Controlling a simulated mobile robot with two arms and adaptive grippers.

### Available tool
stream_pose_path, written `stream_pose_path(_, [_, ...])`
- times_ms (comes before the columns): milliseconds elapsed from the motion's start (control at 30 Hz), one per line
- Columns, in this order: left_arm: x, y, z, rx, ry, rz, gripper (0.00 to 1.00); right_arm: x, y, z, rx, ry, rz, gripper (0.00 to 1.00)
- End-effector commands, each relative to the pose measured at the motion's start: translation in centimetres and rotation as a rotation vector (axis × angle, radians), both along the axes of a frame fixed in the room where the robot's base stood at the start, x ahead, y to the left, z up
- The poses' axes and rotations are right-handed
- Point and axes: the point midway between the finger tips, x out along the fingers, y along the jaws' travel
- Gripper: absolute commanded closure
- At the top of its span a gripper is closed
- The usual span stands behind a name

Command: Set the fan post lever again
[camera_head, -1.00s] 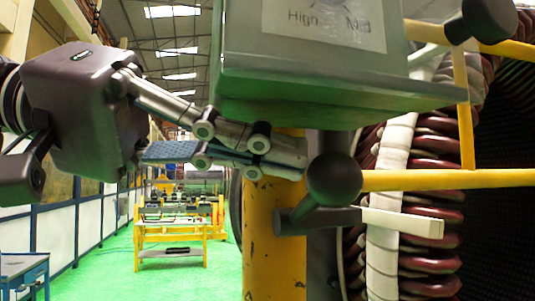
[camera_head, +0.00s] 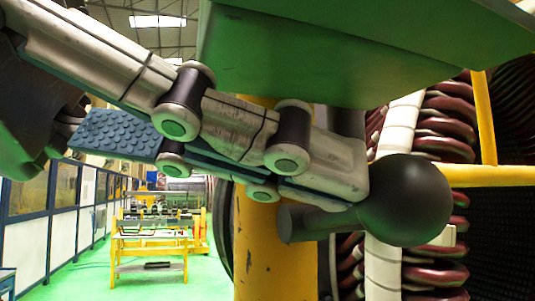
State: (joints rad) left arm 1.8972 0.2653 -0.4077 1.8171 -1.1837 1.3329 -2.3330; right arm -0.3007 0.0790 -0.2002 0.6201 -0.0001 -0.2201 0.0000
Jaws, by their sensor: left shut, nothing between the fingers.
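The fan post lever (camera_head: 405,200) is a dark lever with a large round black ball knob. It shows right of centre in the head view, under the green box (camera_head: 350,55) on the yellow post (camera_head: 268,255). A dark cylinder (camera_head: 310,222) shows at the left of the ball. My left gripper (camera_head: 345,180) comes in from the left, shut and empty. Its fingertips are right at the left side of the ball, overlapping it in the picture; I cannot tell whether they touch. The fingers hide part of the post and the lever's stem. My right gripper is not in view.
A large stator with dark red coils and white wrapping (camera_head: 385,262) stands behind the lever. A yellow rail (camera_head: 492,176) runs to the right. A yellow workbench (camera_head: 150,245) stands far back on the open green floor.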

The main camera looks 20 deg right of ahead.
Motion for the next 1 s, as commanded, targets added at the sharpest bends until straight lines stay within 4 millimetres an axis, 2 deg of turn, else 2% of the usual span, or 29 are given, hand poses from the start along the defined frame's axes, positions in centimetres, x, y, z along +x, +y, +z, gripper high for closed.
stream_pose_path(33, [-0.6,-0.1,-0.7,0.006,-0.051,0.004,1.00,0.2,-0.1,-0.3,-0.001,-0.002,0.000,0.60])
stream_pose_path(200, [-1.4,-0.1,-2.0,0.010,-0.196,0.006,1.00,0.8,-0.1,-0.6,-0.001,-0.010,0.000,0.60])
stream_pose_path(600, [-1.6,-0.1,-4.2,0.008,-0.188,0.003,1.00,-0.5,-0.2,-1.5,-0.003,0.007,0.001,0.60])
stream_pose_path(1000, [-1.5,-0.1,-5.1,0.007,-0.187,0.003,1.00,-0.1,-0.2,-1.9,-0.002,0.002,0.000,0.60])
